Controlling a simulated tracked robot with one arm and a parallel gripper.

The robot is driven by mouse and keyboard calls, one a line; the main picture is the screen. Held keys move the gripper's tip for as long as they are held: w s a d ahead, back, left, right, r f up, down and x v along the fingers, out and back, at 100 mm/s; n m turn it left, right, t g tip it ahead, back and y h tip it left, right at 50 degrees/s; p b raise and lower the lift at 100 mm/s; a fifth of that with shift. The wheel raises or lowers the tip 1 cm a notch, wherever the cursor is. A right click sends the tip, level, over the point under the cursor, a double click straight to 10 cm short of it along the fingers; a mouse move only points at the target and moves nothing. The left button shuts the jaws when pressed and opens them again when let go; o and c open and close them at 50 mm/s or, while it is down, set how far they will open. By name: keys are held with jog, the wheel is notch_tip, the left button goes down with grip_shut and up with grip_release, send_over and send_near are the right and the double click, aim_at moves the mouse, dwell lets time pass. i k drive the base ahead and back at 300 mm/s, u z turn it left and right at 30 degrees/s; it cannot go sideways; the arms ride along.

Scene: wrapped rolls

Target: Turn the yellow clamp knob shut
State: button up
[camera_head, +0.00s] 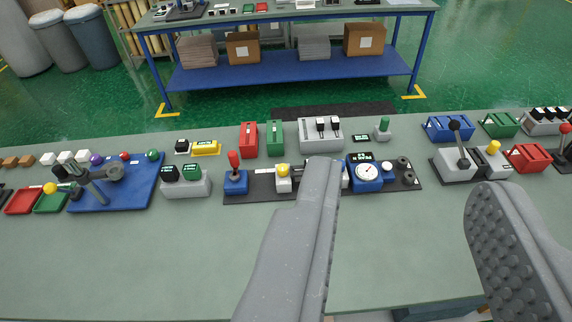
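My gripper (405,182) is open and empty, its two grey fingers spread wide above the near side of the bench. Several yellow knobs show, and I cannot tell which one is the clamp knob. A round yellow knob (283,170) sits on a small white block just left of my left finger. Another yellow knob (494,147) stands on a light grey block, beyond and slightly right of my right fingertip. A yellow ball (50,188) is at the far left beside the blue board. My gripper touches none of them. My left finger hides part of the middle dark panel.
The green-grey bench (160,260) is clear along its near side. A blue gauge unit (366,173) stands between the fingers in the picture, on the dark panel (405,182). A red-topped joystick (235,178) and a black-handled lever (457,150) stand up as obstacles.

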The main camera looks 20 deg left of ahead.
aim_at(282, 169)
jog(key=z, duration=0.05)
jog(key=i, duration=1)
jog(key=u, duration=0.05)
